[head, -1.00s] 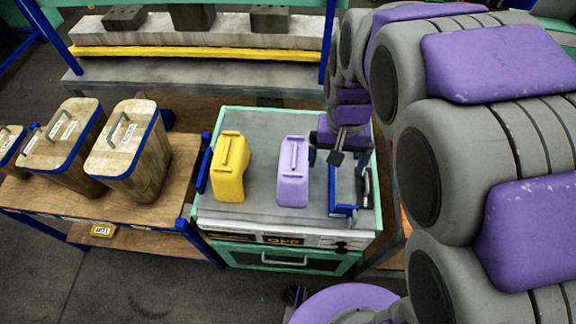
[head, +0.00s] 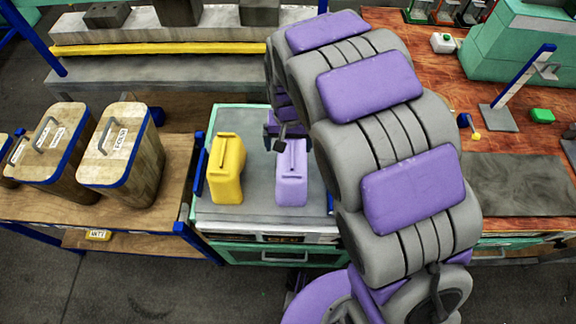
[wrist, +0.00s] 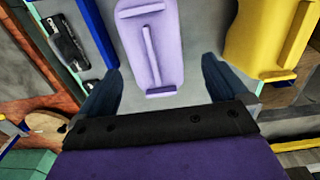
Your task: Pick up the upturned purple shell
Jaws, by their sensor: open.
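The purple shell (head: 291,180) is a pale, jug-shaped piece with a raised ridge on its upper face, on the grey bench top beside the yellow shell (head: 227,172). In the wrist view the purple shell (wrist: 150,50) lies just beyond my gripper (wrist: 160,85), roughly in line with the gap between its fingers. My gripper is open, with its two dark blue fingers spread and nothing between them. In the head view my arm covers most of the gripper, and its wrist end is by the far end of the purple shell. No contact is visible.
The yellow shell (wrist: 270,38) is close to my right finger in the wrist view. A green-edged bench top (head: 235,115) carries both shells. Wooden bins (head: 125,150) stand on a shelf to the left. A red-brown table (head: 510,150) with tools is at right.

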